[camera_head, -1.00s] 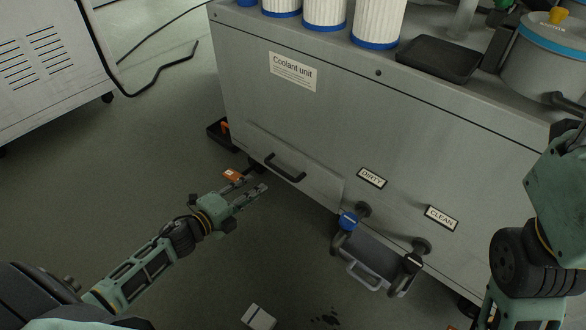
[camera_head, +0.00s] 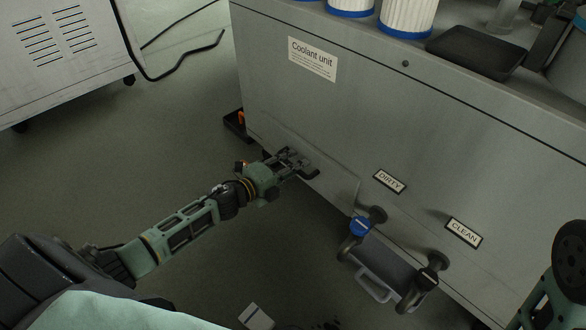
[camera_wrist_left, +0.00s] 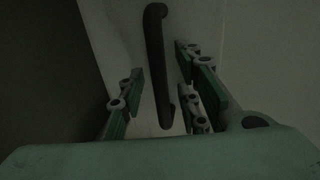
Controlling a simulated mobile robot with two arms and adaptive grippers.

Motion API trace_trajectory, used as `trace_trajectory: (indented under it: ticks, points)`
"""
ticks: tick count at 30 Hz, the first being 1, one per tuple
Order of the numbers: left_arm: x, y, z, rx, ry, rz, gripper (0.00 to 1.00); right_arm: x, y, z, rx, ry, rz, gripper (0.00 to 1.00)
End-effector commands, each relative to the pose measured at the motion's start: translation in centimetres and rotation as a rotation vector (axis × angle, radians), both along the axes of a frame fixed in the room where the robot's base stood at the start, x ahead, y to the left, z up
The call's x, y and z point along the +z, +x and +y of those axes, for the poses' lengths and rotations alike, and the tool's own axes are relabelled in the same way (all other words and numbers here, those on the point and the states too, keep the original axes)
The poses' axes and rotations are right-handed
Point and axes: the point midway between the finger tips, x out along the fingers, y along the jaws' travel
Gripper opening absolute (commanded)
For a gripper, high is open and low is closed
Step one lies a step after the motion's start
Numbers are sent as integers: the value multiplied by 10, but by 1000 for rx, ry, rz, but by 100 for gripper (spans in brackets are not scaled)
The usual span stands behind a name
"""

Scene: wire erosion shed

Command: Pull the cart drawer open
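The drawer (camera_head: 341,182) is a flat grey panel low on the front of the coolant unit. It looks shut, flush with the unit. Its dark bar handle (camera_head: 312,172) is partly hidden by my left gripper (camera_head: 299,160) in the head view. In the left wrist view the handle (camera_wrist_left: 155,60) runs upright between the fingers of my left gripper (camera_wrist_left: 163,80). The fingers are open, with gaps on both sides of the handle. The drawer panel (camera_wrist_left: 118,45) lies behind it. My right gripper is not in view.
A small white box (camera_head: 256,316) lies on the floor. A pale cabinet (camera_head: 60,55) stands at left. The floor between is mostly clear.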

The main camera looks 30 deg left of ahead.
Motion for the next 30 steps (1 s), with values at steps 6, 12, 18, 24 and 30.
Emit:
trace_trajectory:
  ticks: [6, 12, 18, 24, 30]
  points:
    - [0, 0, 0, 0, 0, 1, 29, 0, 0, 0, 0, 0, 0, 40]
    - [0, 0, 0, 0, 0, 1, 12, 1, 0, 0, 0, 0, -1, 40]
    - [0, 0, 0, -1, 0, 1, 0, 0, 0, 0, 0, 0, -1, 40]
    - [0, -1, 0, -1, 0, 1, 0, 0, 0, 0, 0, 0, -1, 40]
    - [0, -1, 0, -1, 0, 1, 0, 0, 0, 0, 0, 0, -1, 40]
